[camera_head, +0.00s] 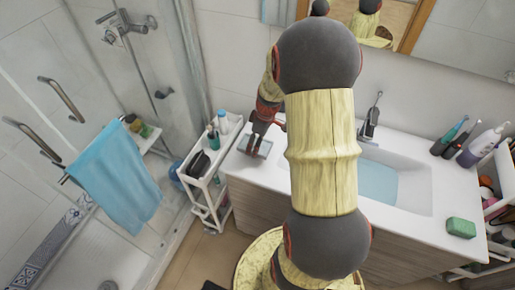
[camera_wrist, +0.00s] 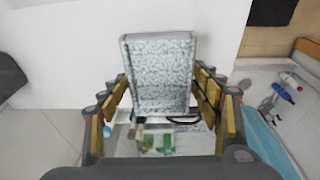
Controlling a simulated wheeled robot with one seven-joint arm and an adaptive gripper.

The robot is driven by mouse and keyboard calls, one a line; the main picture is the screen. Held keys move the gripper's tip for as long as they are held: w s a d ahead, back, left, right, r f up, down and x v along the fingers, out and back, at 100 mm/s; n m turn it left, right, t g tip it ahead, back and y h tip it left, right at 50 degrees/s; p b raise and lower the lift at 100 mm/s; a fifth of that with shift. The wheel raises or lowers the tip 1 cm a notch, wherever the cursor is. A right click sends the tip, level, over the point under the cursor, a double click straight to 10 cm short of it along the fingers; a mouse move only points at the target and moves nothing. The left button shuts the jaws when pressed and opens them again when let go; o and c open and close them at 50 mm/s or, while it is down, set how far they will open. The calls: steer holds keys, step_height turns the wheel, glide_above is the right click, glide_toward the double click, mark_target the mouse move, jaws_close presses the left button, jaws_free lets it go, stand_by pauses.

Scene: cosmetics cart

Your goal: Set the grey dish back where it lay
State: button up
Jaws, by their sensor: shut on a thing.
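The grey dish (camera_wrist: 160,75) is a speckled rectangular piece with a raised rim. In the wrist view it is between the yellow-padded fingers of my gripper (camera_wrist: 162,92), which is shut on it. In the head view the dish (camera_head: 256,148) shows below my gripper (camera_head: 262,133), over the left end of the white counter (camera_head: 245,170). I cannot tell whether it touches the counter. My arm hides part of the counter and the near side of the basin.
A white cart (camera_head: 212,190) with bottles and a dark item stands left of the counter. The sink basin (camera_head: 415,190) and tap (camera_head: 370,117) are right of my arm. A green sponge (camera_head: 460,228) and several bottles (camera_head: 483,145) are at the counter's right. A blue towel (camera_head: 115,175) hangs left.

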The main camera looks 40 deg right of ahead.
steer(key=shift+f, duration=1.6)
steer(key=shift+f+b, duration=0.2)
steer(key=shift+b, duration=0.15)
steer(key=o, duration=1.5)
steer(key=shift+o, duration=0.3)
steer(key=shift+r, duration=0.15)
